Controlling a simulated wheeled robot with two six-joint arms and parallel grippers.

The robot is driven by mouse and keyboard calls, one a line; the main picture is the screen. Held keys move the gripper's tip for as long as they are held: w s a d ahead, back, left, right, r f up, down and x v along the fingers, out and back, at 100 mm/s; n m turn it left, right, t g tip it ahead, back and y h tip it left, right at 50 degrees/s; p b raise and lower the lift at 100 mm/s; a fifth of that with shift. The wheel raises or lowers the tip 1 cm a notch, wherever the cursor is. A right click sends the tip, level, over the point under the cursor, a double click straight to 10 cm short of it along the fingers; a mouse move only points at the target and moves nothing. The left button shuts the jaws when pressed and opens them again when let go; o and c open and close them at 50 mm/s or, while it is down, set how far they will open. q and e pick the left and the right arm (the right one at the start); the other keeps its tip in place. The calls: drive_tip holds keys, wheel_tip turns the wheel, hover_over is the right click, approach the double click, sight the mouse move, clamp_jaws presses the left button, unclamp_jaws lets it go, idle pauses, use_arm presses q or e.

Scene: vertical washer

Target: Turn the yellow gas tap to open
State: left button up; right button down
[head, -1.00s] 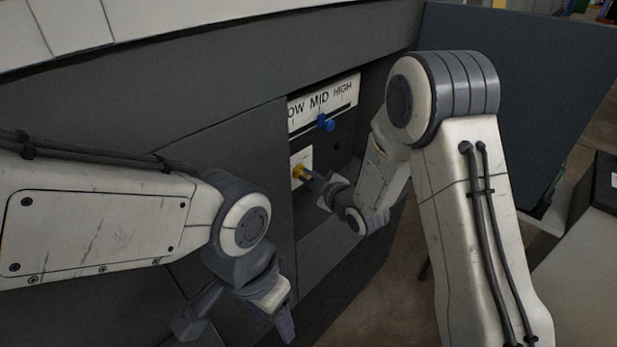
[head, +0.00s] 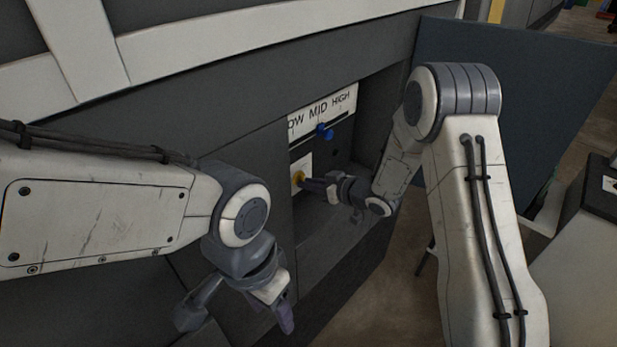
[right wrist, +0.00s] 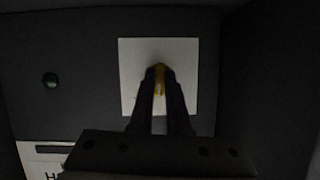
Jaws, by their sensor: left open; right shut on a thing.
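The yellow gas tap (head: 298,177) sits on a pale square plate (head: 303,162) inside a dark recess, largely hidden by my right gripper in the head view. In the right wrist view the tap (right wrist: 159,70) shows between the fingertips, in front of the white plate (right wrist: 185,55). My right gripper (head: 305,182) reaches into the recess from the right and is shut on the tap. It also shows in the right wrist view (right wrist: 160,82). My left gripper (head: 235,318) is open and empty, low in front of the dark panel, well apart from the tap.
Above the tap is a blue knob (head: 324,131) under a label strip (head: 322,111) with MID and HIGH readable. The recess walls stand close around my right gripper. An open dark door panel (head: 535,95) is at the right. A round dark green button (right wrist: 49,80) shows in the wrist view.

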use_arm(q)
drive_tip(key=shift+r+p, duration=1.7)
drive_tip(key=shift+r, duration=0.3)
use_arm(e)
drive_tip(key=shift+w+d+m+g+y, duration=0.1)
drive_tip(key=shift+m+g+y, duration=0.55)
drive_tip(key=shift+m, duration=0.65)
drive_tip(key=shift+w+d+m+g+y, duration=0.1)
drive_tip(key=shift+m+g+y, duration=0.25)
drive_tip(key=shift+m+y, duration=0.75)
drive_tip(key=shift+m, duration=0.4)
drive_tip(key=c, duration=0.9)
unclamp_jaws()
drive_tip(key=shift+a, duration=0.1)
use_arm(q)
drive_tip(key=shift+f+b, duration=1.9)
use_arm(e)
drive_tip(key=shift+v, duration=5.3)
drive_tip(key=shift+a+r, duration=0.1)
drive_tip(key=shift+h, duration=0.25)
